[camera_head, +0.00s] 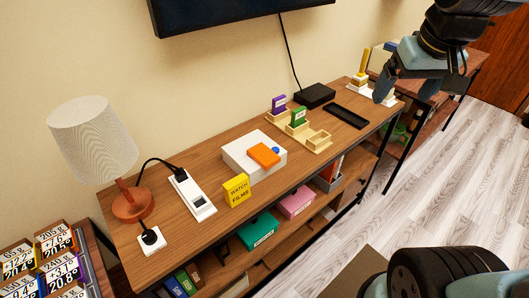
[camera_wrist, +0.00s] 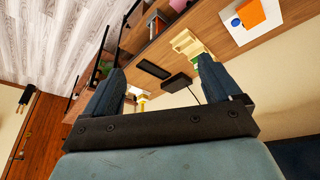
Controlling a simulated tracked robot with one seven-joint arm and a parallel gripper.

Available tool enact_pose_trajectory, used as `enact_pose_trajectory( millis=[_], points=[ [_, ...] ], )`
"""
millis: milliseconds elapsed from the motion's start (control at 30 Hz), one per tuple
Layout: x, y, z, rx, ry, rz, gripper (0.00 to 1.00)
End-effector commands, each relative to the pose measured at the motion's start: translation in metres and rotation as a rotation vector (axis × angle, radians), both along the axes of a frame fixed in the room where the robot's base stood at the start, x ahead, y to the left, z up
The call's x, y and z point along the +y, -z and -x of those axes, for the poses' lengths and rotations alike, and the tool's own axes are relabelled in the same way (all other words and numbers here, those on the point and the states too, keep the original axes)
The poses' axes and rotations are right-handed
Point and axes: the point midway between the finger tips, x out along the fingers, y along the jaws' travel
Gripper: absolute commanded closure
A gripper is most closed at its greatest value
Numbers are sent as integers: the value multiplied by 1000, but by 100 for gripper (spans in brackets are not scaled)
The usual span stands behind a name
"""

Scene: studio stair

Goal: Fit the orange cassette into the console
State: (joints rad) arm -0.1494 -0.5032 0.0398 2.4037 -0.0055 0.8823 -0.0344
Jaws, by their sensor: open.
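The white console (camera_head: 254,172) stands on the long wooden bench, with a round blue spot (camera_head: 276,149) on its top. The orange cassette (camera_head: 264,155) lies on the console's top; I cannot tell whether any of it is seated in an opening. In the wrist view the orange cassette (camera_wrist: 250,13) and the white console (camera_wrist: 273,22) show at the upper right. My gripper (camera_head: 407,90) is open and empty, high at the right, well away from the cassette. Its two spread fingers (camera_wrist: 158,72) show in the wrist view with nothing between them.
A wooden rack (camera_head: 318,140) holds a purple and a green cassette (camera_head: 298,117). A yellow box (camera_head: 236,189), a power strip (camera_head: 192,196) and a lamp (camera_head: 95,140) stand left of the console. A black box (camera_head: 315,95) and black tray (camera_head: 345,116) lie to the right.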

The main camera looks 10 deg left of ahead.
Motion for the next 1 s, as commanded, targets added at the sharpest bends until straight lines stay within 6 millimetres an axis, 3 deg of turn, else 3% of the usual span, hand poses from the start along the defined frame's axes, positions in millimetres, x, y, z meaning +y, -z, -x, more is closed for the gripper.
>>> enact_pose_trajectory(
  millis=[133,467,700,800,1000],
  points=[
    [39,14,-26,67,-115,29,6],
    [134,58,-59,194,-359,90,6],
    [206,100,-63,280,-528,132,6],
    [228,115,-61,305,-577,144,6],
    [251,131,-58,331,-627,157,6]
  ],
)
